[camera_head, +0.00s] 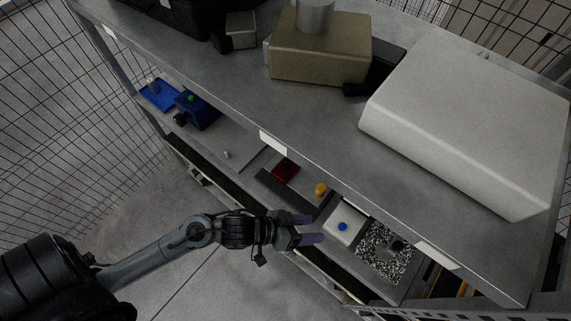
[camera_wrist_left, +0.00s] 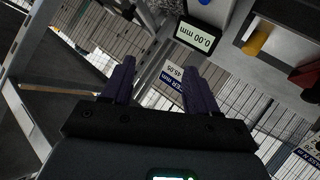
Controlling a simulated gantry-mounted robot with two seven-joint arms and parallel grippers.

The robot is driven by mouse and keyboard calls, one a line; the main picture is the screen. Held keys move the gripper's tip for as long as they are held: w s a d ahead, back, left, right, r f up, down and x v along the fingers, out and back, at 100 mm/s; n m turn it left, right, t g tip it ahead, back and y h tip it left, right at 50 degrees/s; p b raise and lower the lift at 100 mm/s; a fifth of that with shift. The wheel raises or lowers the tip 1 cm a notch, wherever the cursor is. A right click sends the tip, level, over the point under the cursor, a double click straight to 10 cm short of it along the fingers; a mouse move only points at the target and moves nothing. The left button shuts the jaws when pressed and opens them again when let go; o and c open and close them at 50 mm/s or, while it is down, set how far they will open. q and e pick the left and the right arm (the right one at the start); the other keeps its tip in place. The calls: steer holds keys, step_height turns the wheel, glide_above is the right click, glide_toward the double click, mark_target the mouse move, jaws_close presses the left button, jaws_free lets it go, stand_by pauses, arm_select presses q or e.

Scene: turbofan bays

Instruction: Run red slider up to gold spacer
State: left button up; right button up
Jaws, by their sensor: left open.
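The red slider (camera_head: 285,172) is a dark red block on a dark rail on the lower shelf in the head view. It also shows at the right edge of the left wrist view (camera_wrist_left: 308,75). The gold spacer (camera_head: 320,189) is a small yellow-gold cylinder to the right of the slider, with a gap between them. It also shows in the left wrist view (camera_wrist_left: 257,40). My left gripper (camera_head: 312,229) is open and empty, in front of the shelf edge and below the spacer in the picture. Its purple fingers touch neither. My right gripper is not in view.
The upper shelf overhangs the lower one and carries a large white box (camera_head: 470,120) and a tan block (camera_head: 320,50). Right of the spacer are a white box with a blue button (camera_head: 343,226) and a speckled panel (camera_head: 382,254). A display reading 0.00 mm (camera_wrist_left: 196,38) faces the wrist camera.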

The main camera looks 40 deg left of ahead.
arm_select(q)
step_height(320, 180, down, 8)
steer(key=w+a+m+g+h+b, duration=0.1)
steer(key=a+m+g+h+b, duration=0.15)
steer(key=m+b, duration=0.2)
steer(key=m+y+b, duration=0.2)
steer(key=y+b, duration=0.2)
steer(key=b, duration=1.3)
glide_toward(287, 160)
steer(key=x, duration=0.8)
steer(key=shift+w+d+f, duration=0.1)
steer(key=shift+d+f, duration=0.15)
steer(key=shift+f, duration=0.05)
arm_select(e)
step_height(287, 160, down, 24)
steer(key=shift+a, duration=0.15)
arm_select(q)
steer(key=shift+c, duration=0.2)
